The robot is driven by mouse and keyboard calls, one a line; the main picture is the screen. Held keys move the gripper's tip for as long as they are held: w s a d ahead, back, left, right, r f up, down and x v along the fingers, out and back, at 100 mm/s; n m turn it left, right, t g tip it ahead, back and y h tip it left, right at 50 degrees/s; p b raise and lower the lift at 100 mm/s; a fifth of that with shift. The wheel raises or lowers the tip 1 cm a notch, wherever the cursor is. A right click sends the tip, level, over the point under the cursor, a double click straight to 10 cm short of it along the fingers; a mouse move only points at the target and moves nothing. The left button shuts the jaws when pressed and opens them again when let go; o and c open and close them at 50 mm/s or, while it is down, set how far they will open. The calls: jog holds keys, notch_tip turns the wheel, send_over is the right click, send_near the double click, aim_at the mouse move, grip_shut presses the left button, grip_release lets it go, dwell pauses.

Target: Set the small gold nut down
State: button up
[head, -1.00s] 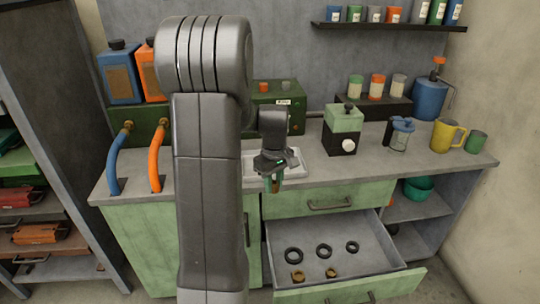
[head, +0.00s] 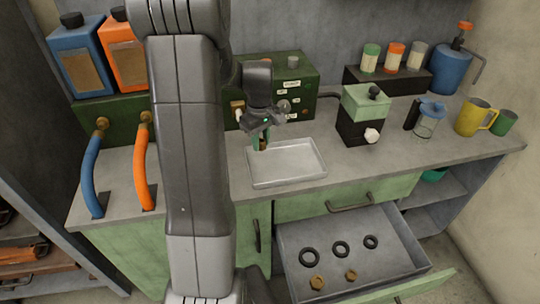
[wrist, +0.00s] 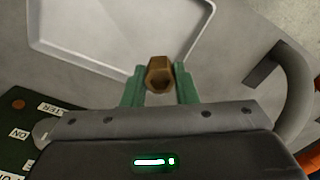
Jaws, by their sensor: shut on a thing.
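The small gold nut (wrist: 159,74) is between the two green fingers of my gripper (wrist: 160,86) in the wrist view. In the head view my gripper (head: 260,143) is shut on the nut (head: 263,144), held above the counter at the left edge of the white tray. The white tray (head: 287,183) lies on the counter and looks empty. The exact height of the nut above the counter is hard to tell.
A green box (head: 298,85) with labels stands behind my gripper. Blue (head: 90,178) and orange (head: 140,167) hoses curve down at the left. An open drawer (head: 376,268) below holds black rings (head: 340,249) and gold nuts (head: 318,282). A green-and-black device (head: 362,113) stands to the right.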

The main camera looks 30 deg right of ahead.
aim_at(261, 141)
notch_tip(261, 141, down, 8)
jog(key=shift+s+f, duration=0.1)
jog(key=shift+f, duration=0.05)
dwell(0.3)
jog(key=o, duration=1)
jog(key=shift+f, duration=0.15)
notch_tip(261, 141, up, 12)
jog(key=shift+r, duration=0.2)
